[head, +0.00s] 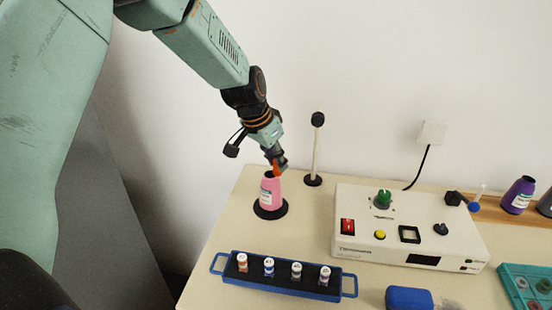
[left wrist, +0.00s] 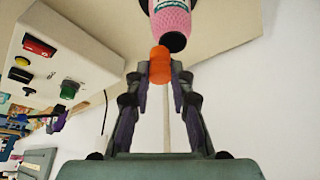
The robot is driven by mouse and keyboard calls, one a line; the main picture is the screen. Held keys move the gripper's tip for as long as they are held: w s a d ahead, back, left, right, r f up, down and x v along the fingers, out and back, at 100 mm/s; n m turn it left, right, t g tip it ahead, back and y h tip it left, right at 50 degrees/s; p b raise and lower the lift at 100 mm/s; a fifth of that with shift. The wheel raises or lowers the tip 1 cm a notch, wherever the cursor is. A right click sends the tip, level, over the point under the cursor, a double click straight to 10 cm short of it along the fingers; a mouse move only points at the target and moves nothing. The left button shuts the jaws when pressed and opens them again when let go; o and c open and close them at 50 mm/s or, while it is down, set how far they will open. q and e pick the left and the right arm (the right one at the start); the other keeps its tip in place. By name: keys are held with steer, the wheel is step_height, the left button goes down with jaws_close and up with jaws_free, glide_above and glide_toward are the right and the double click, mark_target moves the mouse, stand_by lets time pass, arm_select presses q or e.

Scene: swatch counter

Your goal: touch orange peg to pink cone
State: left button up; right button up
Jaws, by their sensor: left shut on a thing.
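My left gripper (head: 278,162) is shut on the orange peg (head: 277,170) just above the pink cone. In the left wrist view the peg (left wrist: 160,66) sits between the fingertips of the gripper (left wrist: 161,72). The pink cone (head: 270,193) stands upright on a black round base (head: 262,212), with a pale label and a dark top. In the left wrist view the cone (left wrist: 171,22) is right by the peg, its dark end close beside it. I cannot tell whether they touch. My right gripper is in neither view.
A white control box (head: 400,225) with knobs and buttons stands to the right. A blue tray (head: 290,288) with several small capped vials lies in front. A post with a black tip (head: 317,145) stands behind right. A blue block (head: 408,298) and a teal tray (head: 515,285) are at front right.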

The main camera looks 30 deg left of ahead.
arm_select(q)
steer(key=shift+r+p, duration=0.95)
steer(key=shift+r, duration=0.45)
steer(key=shift+r+p, duration=0.75)
steer(key=shift+r, duration=0.05)
